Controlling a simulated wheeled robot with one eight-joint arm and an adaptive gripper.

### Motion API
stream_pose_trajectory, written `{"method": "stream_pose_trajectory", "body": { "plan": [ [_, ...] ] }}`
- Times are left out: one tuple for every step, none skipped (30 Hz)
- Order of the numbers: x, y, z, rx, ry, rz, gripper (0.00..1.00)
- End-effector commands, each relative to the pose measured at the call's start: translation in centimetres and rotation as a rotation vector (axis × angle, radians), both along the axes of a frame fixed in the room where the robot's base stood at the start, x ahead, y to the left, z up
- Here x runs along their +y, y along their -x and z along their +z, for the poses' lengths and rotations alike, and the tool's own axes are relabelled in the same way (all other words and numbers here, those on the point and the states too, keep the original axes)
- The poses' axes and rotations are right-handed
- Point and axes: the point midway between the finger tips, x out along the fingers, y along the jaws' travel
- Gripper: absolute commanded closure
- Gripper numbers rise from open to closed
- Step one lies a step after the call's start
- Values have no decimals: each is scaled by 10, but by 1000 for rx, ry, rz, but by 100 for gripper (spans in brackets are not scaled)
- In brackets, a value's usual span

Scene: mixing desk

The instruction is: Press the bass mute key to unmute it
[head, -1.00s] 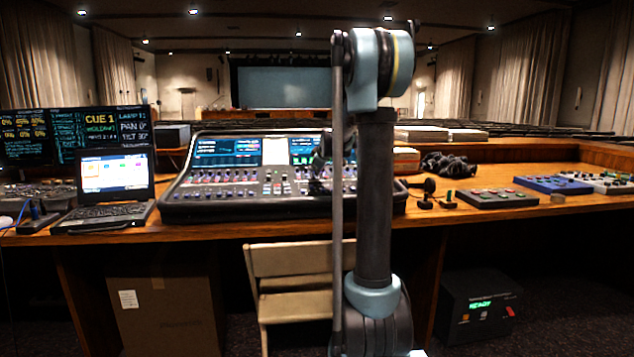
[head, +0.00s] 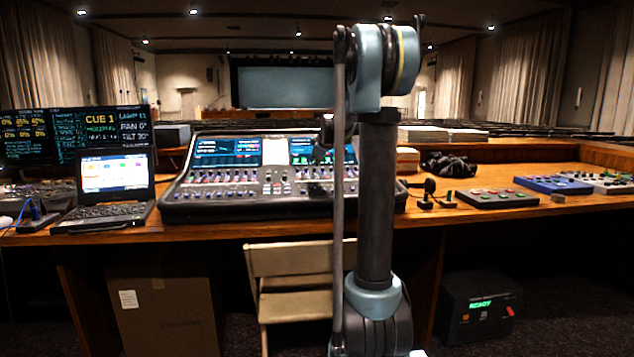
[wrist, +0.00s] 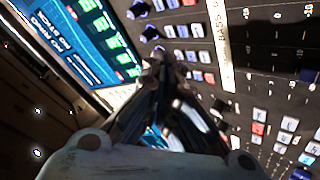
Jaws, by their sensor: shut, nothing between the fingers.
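The mixing desk (head: 240,206) stands on the wooden counter in the head view, with lit screens at its back and rows of small keys and knobs. In the wrist view its dark panel (wrist: 275,75) fills the right side. A pale label strip (wrist: 222,45) reading "BASS" runs beside rows of white, blue and red keys. I cannot tell for sure which key is the bass mute or whether it is lit. My gripper (wrist: 160,62) is shut and empty, its tips over the panel left of the strip. Contact with a key cannot be made out. My arm hides part of the desk in the head view.
A laptop (head: 115,182) and dark monitors (head: 75,135) stand left of the desk. A headset (head: 428,190), a grey button box (head: 497,197) and a blue box (head: 552,184) lie to the right. A chair (head: 290,285) stands in front, below the counter.

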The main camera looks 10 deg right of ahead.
Motion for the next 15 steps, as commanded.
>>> {"method": "stream_pose_trajectory", "body": {
  "plan": [
    [0,1,4,0,0,0,100],
    [0,1,6,0,0,0,100],
    [0,1,9,0,0,0,100],
    [0,2,11,0,0,0,100],
    [0,2,12,0,0,0,100],
    [0,2,14,0,0,0,100],
    [0,2,15,0,0,0,100],
    [0,2,15,0,0,0,100],
    [0,2,16,0,0,0,100],
    [0,2,16,0,0,0,100],
    [0,2,16,0,0,0,100],
    [0,2,16,0,0,0,100],
    [0,2,16,0,0,0,100],
    [0,2,16,0,0,0,100],
    [0,2,16,0,0,0,100]
  ]
}}
